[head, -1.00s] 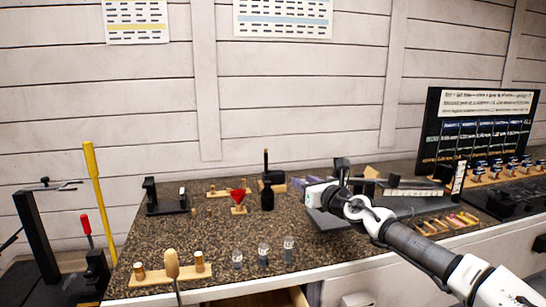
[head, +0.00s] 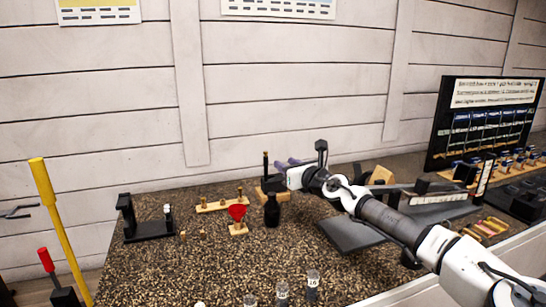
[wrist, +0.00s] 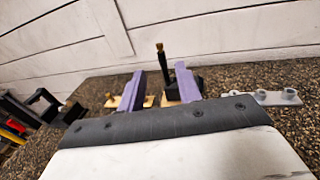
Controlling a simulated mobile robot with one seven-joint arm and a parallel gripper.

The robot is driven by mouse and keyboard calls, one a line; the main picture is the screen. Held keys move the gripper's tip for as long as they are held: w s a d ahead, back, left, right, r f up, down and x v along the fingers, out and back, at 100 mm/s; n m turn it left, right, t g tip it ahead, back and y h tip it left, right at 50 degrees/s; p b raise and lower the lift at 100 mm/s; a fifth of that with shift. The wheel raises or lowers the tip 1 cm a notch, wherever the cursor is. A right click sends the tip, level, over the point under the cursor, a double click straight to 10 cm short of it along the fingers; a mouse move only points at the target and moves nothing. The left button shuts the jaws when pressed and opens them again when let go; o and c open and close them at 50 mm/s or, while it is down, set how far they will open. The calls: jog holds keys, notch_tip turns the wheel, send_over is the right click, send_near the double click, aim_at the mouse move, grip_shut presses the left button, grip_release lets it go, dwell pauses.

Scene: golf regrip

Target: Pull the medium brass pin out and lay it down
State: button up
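A pale wooden strip (head: 225,205) stands at the back left of the bench with small brass pins (head: 240,191) upright along it. I cannot tell which one is medium. In the wrist view part of a wooden strip (wrist: 148,101) shows behind the left finger, with a brass piece (wrist: 108,97) at its left end. My gripper (wrist: 158,88) has two purple fingers, apart, with nothing held between them. In the head view my gripper (head: 286,163) is at the back of the bench, right of the strip and apart from it.
A black post with a brass top (wrist: 160,52) stands beyond and between my fingers in the wrist view. A red funnel (head: 237,212) and a black bottle (head: 271,210) stand in front of the strip. Several clear vials (head: 312,281) stand at the front.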

aim_at(267, 153)
jog(key=p+x, duration=0.3)
jog(key=x, duration=0.9)
jog(key=shift+w+a, duration=0.2)
jog(key=shift+c, duration=0.2)
grip_shut()
jog(key=c, duration=0.5)
grip_release()
grip_shut()
jog(key=shift+r, duration=0.2)
jog(key=shift+r+p, duration=1.95)
jog(key=shift+r, duration=0.15)
